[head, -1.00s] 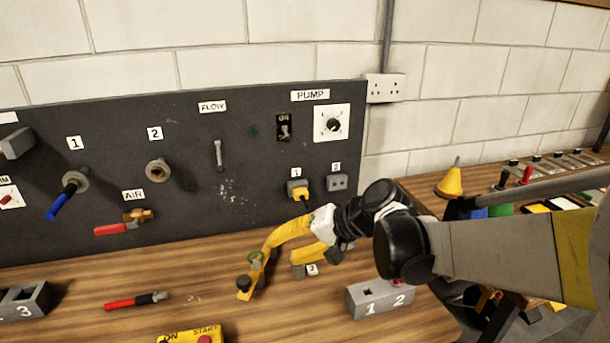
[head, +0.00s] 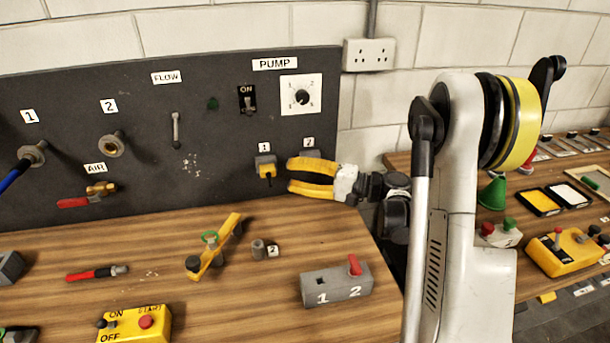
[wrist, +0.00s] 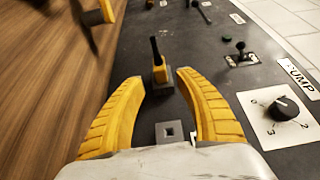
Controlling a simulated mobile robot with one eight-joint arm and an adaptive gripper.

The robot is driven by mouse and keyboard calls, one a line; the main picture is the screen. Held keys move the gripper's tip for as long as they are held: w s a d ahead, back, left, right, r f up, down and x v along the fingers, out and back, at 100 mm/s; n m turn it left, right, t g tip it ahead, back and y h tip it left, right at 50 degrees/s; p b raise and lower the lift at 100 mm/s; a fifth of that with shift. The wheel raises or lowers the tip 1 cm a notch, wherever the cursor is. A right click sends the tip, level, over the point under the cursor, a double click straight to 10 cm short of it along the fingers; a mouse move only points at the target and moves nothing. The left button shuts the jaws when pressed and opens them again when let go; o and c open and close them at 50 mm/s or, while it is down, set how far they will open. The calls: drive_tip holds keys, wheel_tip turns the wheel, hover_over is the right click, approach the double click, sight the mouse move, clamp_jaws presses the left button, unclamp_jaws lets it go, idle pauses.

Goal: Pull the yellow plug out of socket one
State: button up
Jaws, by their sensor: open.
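The yellow plug (head: 266,170) sits in socket one (head: 265,159), under the label 1 on the dark panel, with a black cord end projecting. In the wrist view the plug (wrist: 160,73) shows ahead, around the level of the fingertips. My gripper (head: 289,176) is open and empty, its yellow fingers just right of the plug in the head view. In the wrist view the fingers (wrist: 160,79) spread to either side of the line to the plug; I cannot tell whether they touch it. Socket two (wrist: 170,132) lies between the finger bases and is partly hidden in the head view.
The pump dial (head: 302,95) and ON switch (head: 247,99) are above the sockets. Below, the wooden bench holds a grey block (head: 336,286) with a red-topped peg, a yellow bar (head: 215,247) and a red-handled tool (head: 97,272). Bench space directly below the plug is clear.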

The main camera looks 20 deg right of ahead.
sight(271, 171)
drive_tip(key=shift+x, duration=3.3)
drive_tip(key=shift+w, duration=0.1)
drive_tip(key=shift+b, duration=0.35)
drive_tip(key=shift+d, duration=0.1)
clamp_jaws()
